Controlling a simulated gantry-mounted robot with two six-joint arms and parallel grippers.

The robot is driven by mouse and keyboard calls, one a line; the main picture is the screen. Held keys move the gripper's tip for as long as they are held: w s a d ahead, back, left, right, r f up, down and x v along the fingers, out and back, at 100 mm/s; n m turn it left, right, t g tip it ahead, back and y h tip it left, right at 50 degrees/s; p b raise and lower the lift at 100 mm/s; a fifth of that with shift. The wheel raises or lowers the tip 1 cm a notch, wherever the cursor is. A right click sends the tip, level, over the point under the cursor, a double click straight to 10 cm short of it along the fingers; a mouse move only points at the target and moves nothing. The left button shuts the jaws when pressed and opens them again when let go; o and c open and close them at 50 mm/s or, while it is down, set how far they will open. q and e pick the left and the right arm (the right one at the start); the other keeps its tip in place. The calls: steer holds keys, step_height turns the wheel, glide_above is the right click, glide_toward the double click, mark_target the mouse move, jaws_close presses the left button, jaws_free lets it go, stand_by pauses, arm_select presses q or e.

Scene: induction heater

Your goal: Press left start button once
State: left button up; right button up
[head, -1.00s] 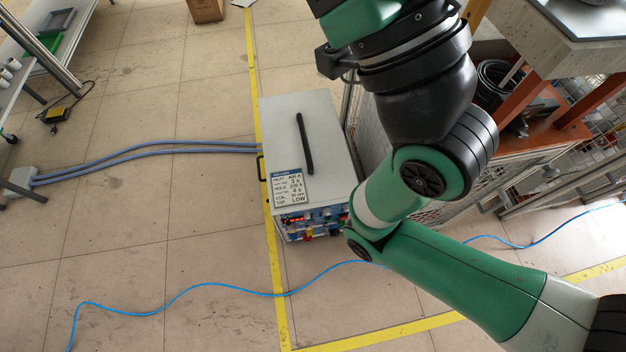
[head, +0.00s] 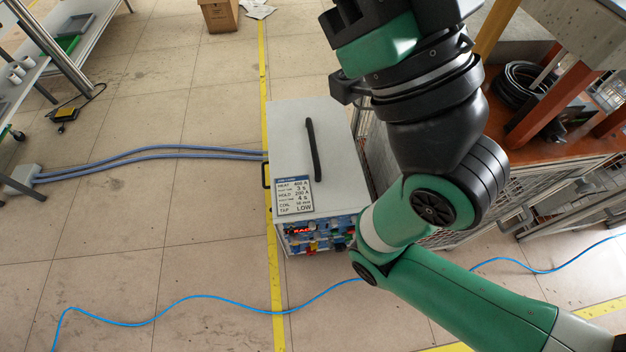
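The induction heater (head: 334,172) is a light grey box on the floor, with a black handle (head: 313,150) on top. A label plate (head: 294,196) with settings lies on its top near the front edge. Its front panel (head: 312,235) shows a red lit display and small coloured parts, seen steeply from above. I cannot make out a left start button among them. One green and black arm of mine comes in from the right and covers the box's right side. Neither gripper is in view.
A blue cable (head: 200,297) runs across the floor in front of the box. Blue-grey hoses (head: 150,152) lead left from it. A metal workbench with an orange-brown shelf (head: 545,140) stands at the right. A cardboard box (head: 219,15) is at the back.

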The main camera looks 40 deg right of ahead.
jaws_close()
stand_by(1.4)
